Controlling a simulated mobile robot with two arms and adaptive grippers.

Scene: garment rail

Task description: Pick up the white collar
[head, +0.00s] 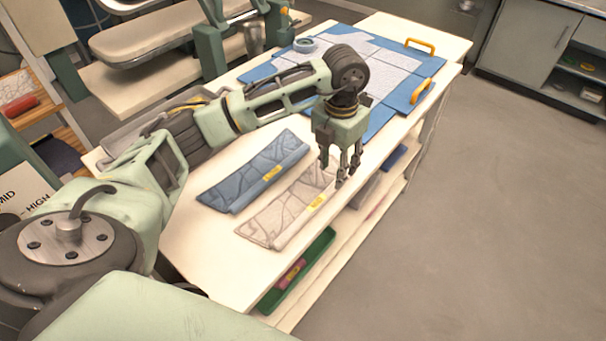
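The white collar (278,218) is a pale, creased flat strip with a yellow tag, lying on the light worktable (205,262). A similar blue collar (250,175), also with a yellow tag, lies beside it, farther from the table's front edge. My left gripper (340,173) points down at the far right end of the white collar and partly covers that end. Its fingers are apart, and I see nothing held between them. I cannot tell whether the fingertips touch the collar. My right gripper is not in view.
A blue mat (408,92) with pale pattern pieces, yellow handles and a tape roll (305,45) covers the table's far end. A shelf below holds a green tray (297,270). A pressing machine (165,38) stands behind. The floor on the right is clear.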

